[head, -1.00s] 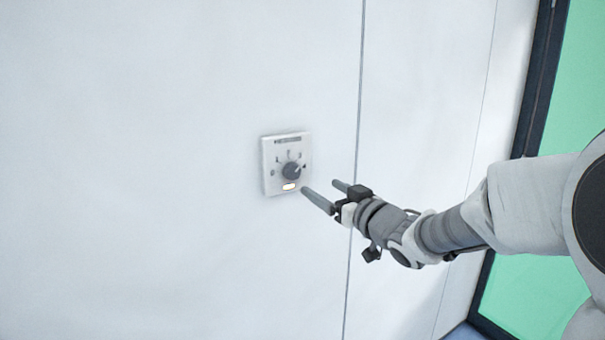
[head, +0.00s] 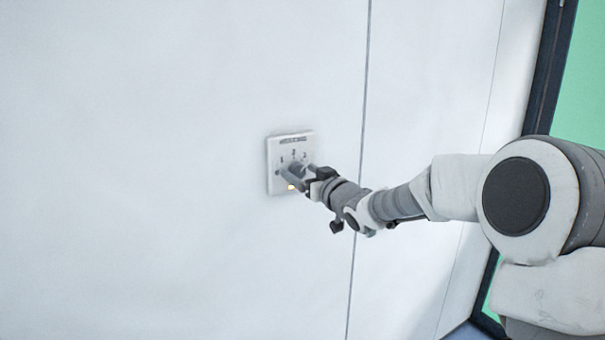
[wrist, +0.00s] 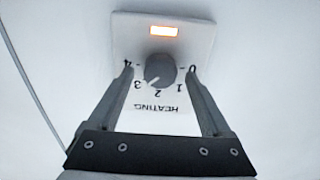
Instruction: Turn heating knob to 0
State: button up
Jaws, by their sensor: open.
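The heating knob (wrist: 162,68) is a round dark grey dial with a white pointer line. It sits on a white square wall panel (head: 277,149). In the wrist view the panel appears upside down, with HEATING and the numbers 0 to 4. The pointer is at about 3, slightly towards 2. My gripper (head: 298,172) is open at the panel. In the wrist view its two fingers (wrist: 160,72) stand on either side of the knob, with a gap on both sides. In the head view the fingers partly hide the knob.
An orange-white lit indicator (wrist: 163,31) is on the panel, on the side of the knob away from the lettering. The white wall (head: 150,200) around the panel is bare. A vertical seam runs to its right, and a dark-framed green pane (head: 587,90) is at far right.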

jog(key=shift+c, duration=0.3)
grip_shut()
jog(key=shift+f+b, duration=0.15)
jog(key=shift+b, duration=0.2)
